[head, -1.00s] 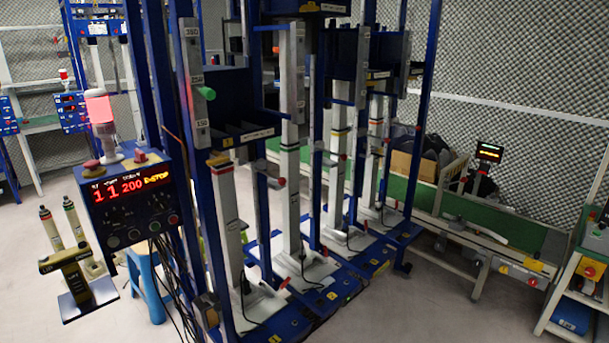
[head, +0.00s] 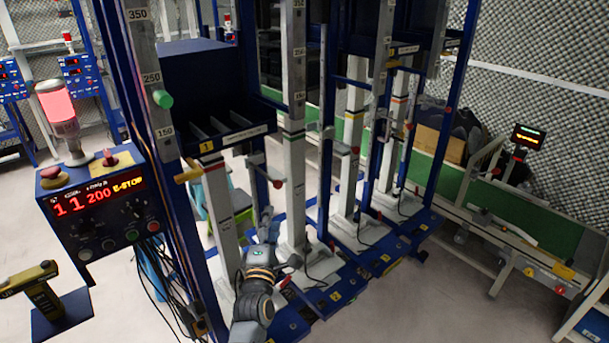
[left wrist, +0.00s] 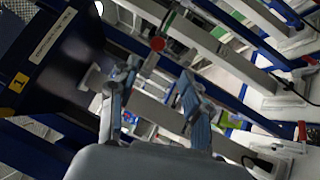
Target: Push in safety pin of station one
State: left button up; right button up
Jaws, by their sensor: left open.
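Station one is the nearest white column (head: 217,200) in the blue frame, under a shelf with a yellow "1" label (head: 207,147). A red-knobbed pin (head: 277,184) sticks out beside the blue post to its right; I take this to be the safety pin. The red knob also shows in the left wrist view (left wrist: 157,43). My left gripper (head: 266,214) is just below the knob in the head view. In the left wrist view my left gripper (left wrist: 158,73) is open and empty, with the knob beyond its fingertips, apart from them. My right gripper is not in view.
A green knob (head: 163,98) is on the near upright. More columns stand behind to the right. Floor at the lower right (head: 400,305) is clear.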

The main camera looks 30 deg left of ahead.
aim_at(278, 184)
pick_arm(q)
jog(key=p+x, duration=0.2)
jog(key=x, duration=1.1)
jog(key=shift+a+r, duration=0.1)
jog(key=shift+r, duration=0.1)
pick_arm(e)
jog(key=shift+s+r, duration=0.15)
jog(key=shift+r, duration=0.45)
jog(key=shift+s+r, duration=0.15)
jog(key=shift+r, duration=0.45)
pick_arm(q)
grip_shut()
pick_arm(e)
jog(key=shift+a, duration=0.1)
